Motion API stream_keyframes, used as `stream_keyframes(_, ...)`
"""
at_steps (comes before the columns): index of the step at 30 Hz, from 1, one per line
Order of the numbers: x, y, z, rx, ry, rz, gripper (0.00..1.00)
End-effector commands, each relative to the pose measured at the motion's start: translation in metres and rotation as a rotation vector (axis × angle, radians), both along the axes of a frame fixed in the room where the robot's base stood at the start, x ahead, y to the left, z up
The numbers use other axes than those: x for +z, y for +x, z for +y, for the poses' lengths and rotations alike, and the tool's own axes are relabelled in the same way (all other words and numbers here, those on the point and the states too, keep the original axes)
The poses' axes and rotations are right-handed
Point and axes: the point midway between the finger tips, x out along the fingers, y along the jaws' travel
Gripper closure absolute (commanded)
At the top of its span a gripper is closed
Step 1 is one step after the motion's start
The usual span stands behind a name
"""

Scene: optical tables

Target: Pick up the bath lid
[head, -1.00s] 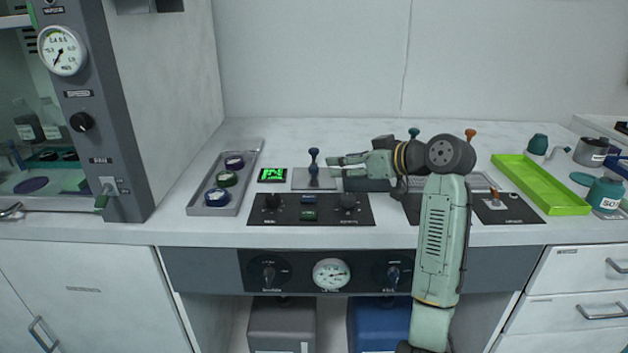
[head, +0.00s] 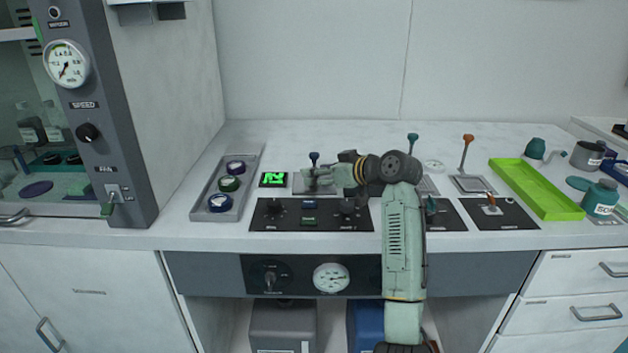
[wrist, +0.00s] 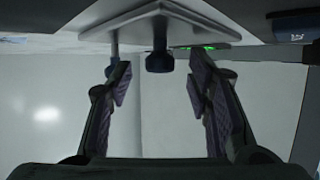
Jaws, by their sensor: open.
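A grey lid plate (head: 299,184) with an upright dark blue knob (head: 314,158) lies at the back of the bench, just right of the green display. It appears to be the bath lid. My gripper (head: 311,179) is at this lid and partly hides its plate and stem. The wrist view appears upside down: the plate (wrist: 150,18) is at the top and the blue knob (wrist: 159,61) points down from it. The knob shows between my open fingertips (wrist: 159,82), with a gap on each side. I cannot tell how far beyond the tips it is.
Lids with a green knob (head: 412,139) and an orange knob (head: 467,140) stand to the right. A dark control panel (head: 285,222) lies in front of my gripper. A grey tray (head: 243,195) is on the left, a lime green tray (head: 536,190) on the right.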

Motion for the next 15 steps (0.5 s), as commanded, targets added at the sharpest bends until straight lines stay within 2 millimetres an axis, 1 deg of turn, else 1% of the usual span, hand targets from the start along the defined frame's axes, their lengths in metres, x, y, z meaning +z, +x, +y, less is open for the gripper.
stream_keyframes(5, -0.0004, -0.0001, -0.0001, 0.000, 0.000, 0.000, 0.55)
stream_keyframes(15, 0.0001, -0.0003, -0.0003, 0.000, 0.000, 0.000, 0.78)
